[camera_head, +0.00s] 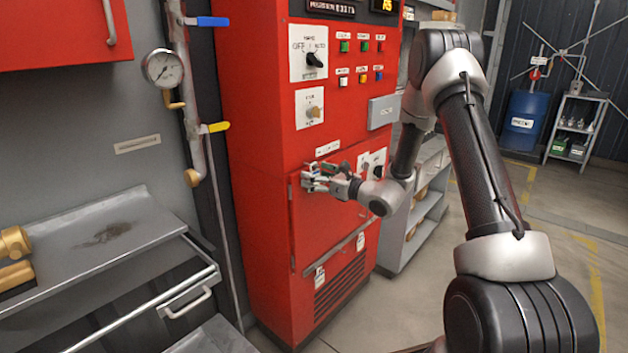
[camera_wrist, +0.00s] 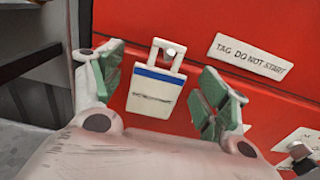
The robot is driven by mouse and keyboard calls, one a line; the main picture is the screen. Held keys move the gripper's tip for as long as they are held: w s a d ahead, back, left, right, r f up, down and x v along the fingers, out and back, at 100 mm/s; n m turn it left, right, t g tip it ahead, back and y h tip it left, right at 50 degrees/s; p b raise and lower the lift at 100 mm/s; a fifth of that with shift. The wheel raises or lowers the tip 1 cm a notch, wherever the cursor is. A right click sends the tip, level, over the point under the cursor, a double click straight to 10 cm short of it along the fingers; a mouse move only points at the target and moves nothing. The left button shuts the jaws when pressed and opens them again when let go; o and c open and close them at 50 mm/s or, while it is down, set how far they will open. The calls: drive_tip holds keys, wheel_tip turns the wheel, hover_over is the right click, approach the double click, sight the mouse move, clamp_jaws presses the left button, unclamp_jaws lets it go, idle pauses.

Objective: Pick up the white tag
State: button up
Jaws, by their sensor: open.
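The white tag (camera_wrist: 155,92) shows in the wrist view, with a blue band, a line of small print and a loop handle at its top. It hangs by the loop from a small metal peg (camera_wrist: 171,51) on the red cabinet (camera_head: 265,95). My gripper (camera_wrist: 163,72) is open, with one green-padded finger on each side of the tag and gaps between. In the head view my gripper (camera_head: 312,180) is at the cabinet front, and I cannot make out the tag there.
A label reading "TAG DO NOT START" (camera_wrist: 250,57) is right of the tag; it shows under the knobs in the head view (camera_head: 327,148). A gauge (camera_head: 163,68), pipe and grey metal bench (camera_head: 105,235) stand left. A grey shelf (camera_head: 425,200) stands right, with open floor beyond.

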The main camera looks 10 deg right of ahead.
drive_tip(key=c, duration=0.9)
drive_tip(key=shift+c, duration=0.2)
drive_tip(key=shift+r, duration=0.3)
